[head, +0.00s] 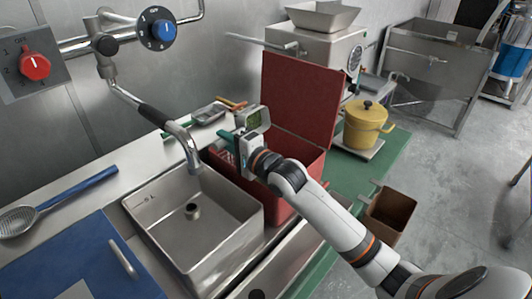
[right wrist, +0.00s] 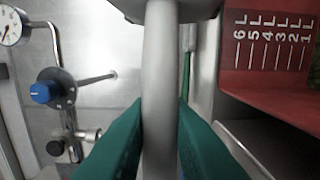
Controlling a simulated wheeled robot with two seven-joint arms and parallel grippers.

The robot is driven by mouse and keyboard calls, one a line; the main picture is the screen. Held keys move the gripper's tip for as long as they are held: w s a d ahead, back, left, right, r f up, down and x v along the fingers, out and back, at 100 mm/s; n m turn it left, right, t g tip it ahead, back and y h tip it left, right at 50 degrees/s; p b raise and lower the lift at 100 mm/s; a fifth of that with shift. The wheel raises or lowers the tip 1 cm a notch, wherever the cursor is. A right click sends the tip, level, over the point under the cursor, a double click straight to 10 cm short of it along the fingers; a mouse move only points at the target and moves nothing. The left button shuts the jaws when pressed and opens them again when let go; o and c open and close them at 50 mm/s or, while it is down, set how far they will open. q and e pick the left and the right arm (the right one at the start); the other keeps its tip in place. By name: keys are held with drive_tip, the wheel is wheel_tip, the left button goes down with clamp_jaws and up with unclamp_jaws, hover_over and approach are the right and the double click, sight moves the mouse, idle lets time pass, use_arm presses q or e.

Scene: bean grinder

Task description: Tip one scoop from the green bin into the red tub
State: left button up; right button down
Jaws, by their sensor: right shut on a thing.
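The red tub (head: 283,205) stands on the counter right of the sink, with its red lid (head: 300,105) raised. In the right wrist view the tub's inner wall (right wrist: 270,85) bears a litre scale, with some green stuff at the right edge. My right gripper (head: 231,145) is over the tub's left part. Its green fingers in the right wrist view (right wrist: 160,135) are shut on the grey handle of a scoop (right wrist: 160,60). The scoop's head (head: 252,118) shows green inside in the head view. I cannot make out a green bin. My left gripper is out of view.
A sink (head: 195,213) with a tap (head: 170,125) lies left of the tub. A yellow pot (head: 364,127) stands to the right, and a brown bin (head: 390,213) is nearer. A blue lid (head: 80,262) and a slotted spoon (head: 50,205) lie at left.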

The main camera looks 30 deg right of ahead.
drive_tip(key=shift+s+d+f, duration=0.1)
drive_tip(key=shift+s+d, duration=0.2)
drive_tip(key=shift+a+r+t+b, duration=0.25)
drive_tip(key=shift+r+t+b, duration=0.25)
drive_tip(key=shift+t+b, duration=0.1)
drive_tip(key=shift+s+d+r+t+y+b, duration=0.2)
drive_tip(key=shift+d+r+t+y+b, duration=0.1)
wheel_tip(320, 180, up, 8)
drive_tip(key=s+t+y+b, duration=0.1)
drive_tip(key=t+b, duration=0.3)
drive_tip(key=t, duration=0.1)
drive_tip(key=shift+s+d+b, duration=0.25)
drive_tip(key=shift+b, duration=0.1)
idle(0.3)
